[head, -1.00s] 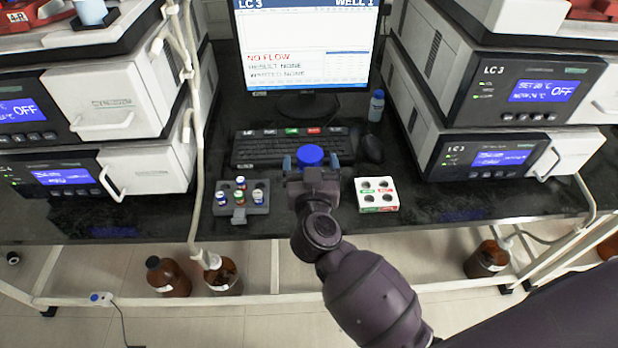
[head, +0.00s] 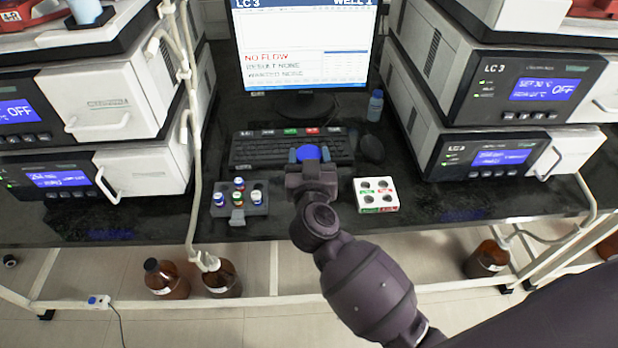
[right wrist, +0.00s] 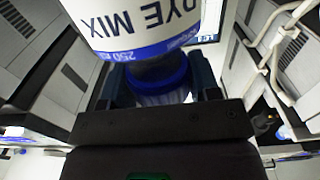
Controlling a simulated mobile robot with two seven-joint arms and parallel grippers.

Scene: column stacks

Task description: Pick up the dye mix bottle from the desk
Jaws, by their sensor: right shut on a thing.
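My left gripper is not in view.
A grey rack (head: 257,207) with several vials stands left of the gripper, a white box (head: 376,195) to the right. A keyboard (head: 262,152), mouse (head: 372,149), small blue-capped bottle (head: 375,106) and monitor (head: 305,55) are behind. Instrument stacks (head: 500,160) flank the desk.

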